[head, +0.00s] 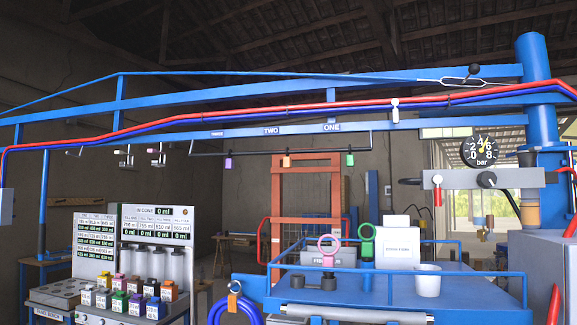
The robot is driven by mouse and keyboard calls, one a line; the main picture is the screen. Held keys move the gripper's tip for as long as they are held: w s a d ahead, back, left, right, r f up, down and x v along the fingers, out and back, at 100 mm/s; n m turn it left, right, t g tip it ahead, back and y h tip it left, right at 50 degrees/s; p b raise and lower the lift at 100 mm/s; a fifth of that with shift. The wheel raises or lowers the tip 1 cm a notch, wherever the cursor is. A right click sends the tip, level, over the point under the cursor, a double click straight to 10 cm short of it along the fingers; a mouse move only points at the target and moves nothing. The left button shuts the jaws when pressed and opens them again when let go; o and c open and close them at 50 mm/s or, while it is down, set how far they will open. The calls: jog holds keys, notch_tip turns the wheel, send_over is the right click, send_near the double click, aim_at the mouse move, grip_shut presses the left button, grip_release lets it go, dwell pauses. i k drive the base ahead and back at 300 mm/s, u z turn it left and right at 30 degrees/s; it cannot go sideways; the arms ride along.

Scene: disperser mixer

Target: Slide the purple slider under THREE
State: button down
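The purple slider (228,163) hangs from a thin dark rail (300,152) below the blue overhead beam, near the rail's left end. The beam carries the labels THREE (218,134), TWO (271,131) and ONE (331,127) from left to right. In the picture the purple slider sits below THREE and slightly to its right. An orange slider (286,161) hangs a little right of TWO, and a green slider (350,159) a little right of ONE. My gripper is not in view.
A blue railed platform (470,290) stands below right, bearing a white cup (428,280), a white box (398,255) and pink and green rings. A pressure gauge (482,150) hangs at right. A bench with coloured containers (130,290) is at lower left.

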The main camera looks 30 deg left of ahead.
aim_at(230, 162)
jog(key=z, duration=1.55)
jog(key=k, duration=0.5)
jog(key=u, duration=1.95)
